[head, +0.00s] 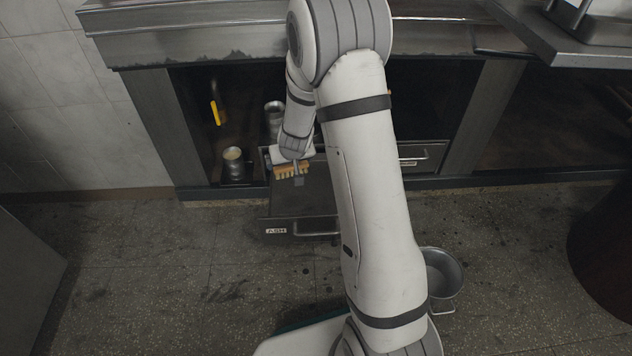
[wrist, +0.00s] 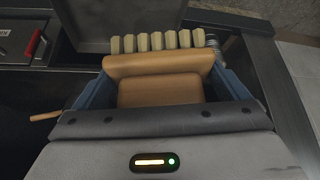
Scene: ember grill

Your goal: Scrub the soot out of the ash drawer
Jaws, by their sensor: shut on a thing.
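The ash drawer (head: 318,192) is pulled open below the grill, with an "ASH" label and a bar handle on its front. Its floor looks dark; I cannot tell soot from shadow. My gripper (head: 293,157) is shut on a wooden brush (head: 291,171) with pale bristle tufts. It holds the brush over the far left part of the drawer; whether the bristles touch the floor is not clear. In the wrist view the brush's wooden block (wrist: 160,66) sits between my blue fingers, with a row of tufts beyond it. My arm hides the drawer's right side.
A metal cup (head: 234,164) and a metal can (head: 273,113) stand in the dark bay left of the drawer, near a yellow-handled tool (head: 216,112). Another drawer handle (head: 412,160) shows at right. A metal bucket (head: 443,275) stands on the floor. The floor at left is clear.

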